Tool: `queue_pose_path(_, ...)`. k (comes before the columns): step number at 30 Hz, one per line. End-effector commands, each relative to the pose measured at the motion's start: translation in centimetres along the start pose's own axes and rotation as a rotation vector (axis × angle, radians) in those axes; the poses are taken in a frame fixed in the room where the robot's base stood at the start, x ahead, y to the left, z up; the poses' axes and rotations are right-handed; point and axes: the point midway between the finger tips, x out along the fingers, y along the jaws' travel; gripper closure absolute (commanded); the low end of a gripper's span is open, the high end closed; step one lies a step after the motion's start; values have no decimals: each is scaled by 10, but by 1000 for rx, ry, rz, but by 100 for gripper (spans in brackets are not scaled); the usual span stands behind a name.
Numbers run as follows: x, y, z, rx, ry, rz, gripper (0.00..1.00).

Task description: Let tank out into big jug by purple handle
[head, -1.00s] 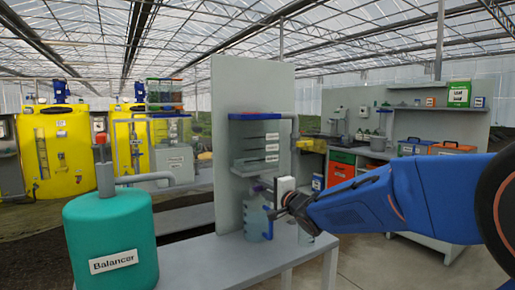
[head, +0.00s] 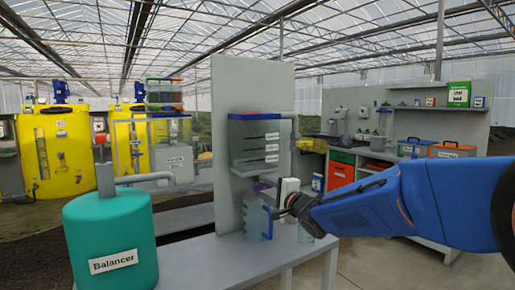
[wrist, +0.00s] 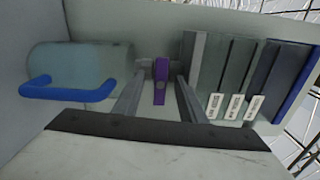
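The tank (head: 256,150) is a clear box with a blue rim and several white labels, mounted on a grey upright panel. Its purple handle (head: 262,184) is at its underside, partly hidden; in the wrist view the handle (wrist: 161,80) shows plainly. A clear jug with a blue handle (head: 257,222) stands below the tank; it also shows at the left of the wrist view (wrist: 75,65). My gripper (head: 276,212) is at the right of the jug. In the wrist view my gripper (wrist: 158,98) is open, with the purple handle in line between its two fingers; contact cannot be told.
Another clear vessel (head: 306,233) stands behind my gripper. A teal tank labelled Balancer (head: 112,240) stands at the left of the grey bench (head: 200,262). The upright panel (head: 228,110) is close behind the tank. A pipe (head: 296,125) runs at the tank's right.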

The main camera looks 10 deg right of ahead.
Motion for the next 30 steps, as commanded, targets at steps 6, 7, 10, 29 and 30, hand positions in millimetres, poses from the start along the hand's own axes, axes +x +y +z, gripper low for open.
queue_pose_path(6,-18,-1,0,-1,0,-1,62)
queue_pose_path(7,-21,-1,0,-1,0,-1,62)
queue_pose_path(10,-29,-1,0,0,1,-1,62)
queue_pose_path(29,-56,0,0,0,-1,-1,62)
queue_pose_path(30,-56,0,0,0,-1,-1,62)
